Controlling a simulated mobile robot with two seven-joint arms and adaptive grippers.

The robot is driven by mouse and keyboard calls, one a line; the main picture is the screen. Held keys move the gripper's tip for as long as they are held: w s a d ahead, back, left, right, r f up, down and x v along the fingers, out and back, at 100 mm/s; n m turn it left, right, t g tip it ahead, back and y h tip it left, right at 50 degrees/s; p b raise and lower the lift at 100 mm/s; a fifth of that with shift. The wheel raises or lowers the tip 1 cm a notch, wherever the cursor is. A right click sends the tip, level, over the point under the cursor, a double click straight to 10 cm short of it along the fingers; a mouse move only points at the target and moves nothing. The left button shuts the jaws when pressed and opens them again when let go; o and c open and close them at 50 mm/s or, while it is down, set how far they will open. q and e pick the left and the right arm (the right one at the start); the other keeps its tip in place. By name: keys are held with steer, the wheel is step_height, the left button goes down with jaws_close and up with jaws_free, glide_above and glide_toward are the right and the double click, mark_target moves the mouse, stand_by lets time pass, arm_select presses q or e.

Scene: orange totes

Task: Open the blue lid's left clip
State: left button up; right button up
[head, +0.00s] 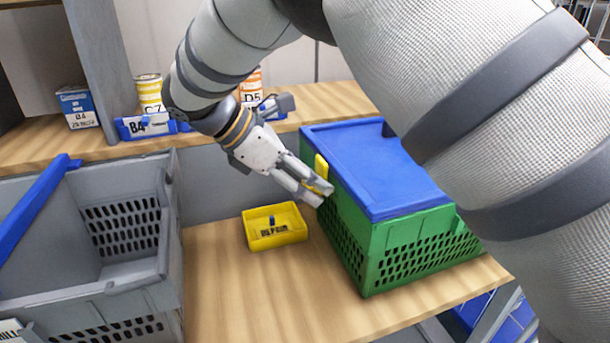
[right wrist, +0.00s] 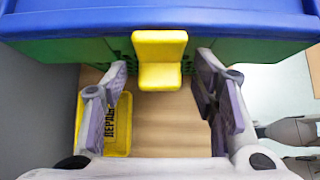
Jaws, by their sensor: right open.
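The blue lid (head: 375,165) sits flat on a green crate (head: 405,245) at the right of the table; its edge also shows in the right wrist view (right wrist: 70,18). The yellow clip (head: 321,166) is on the crate's left side at the lid's edge. In the right wrist view the clip (right wrist: 160,60) has an upper part against the lid and a lower part that juts toward my gripper. My right gripper (head: 320,192) is open, its fingers apart on either side below the clip, with no clear contact. My left gripper is not in view.
A small yellow tray (head: 248,235) lies on the table left of the crate, close below my right gripper. A grey tote (head: 165,255) with a blue edge stands at the left. A shelf behind holds a blue box (head: 77,107) and cans (head: 149,92). Bare table (head: 290,305) shows in front.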

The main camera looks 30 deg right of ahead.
steer(key=c, duration=1.2)
steer(key=shift+o, duration=0.2)
steer(key=shift+r, duration=0.1)
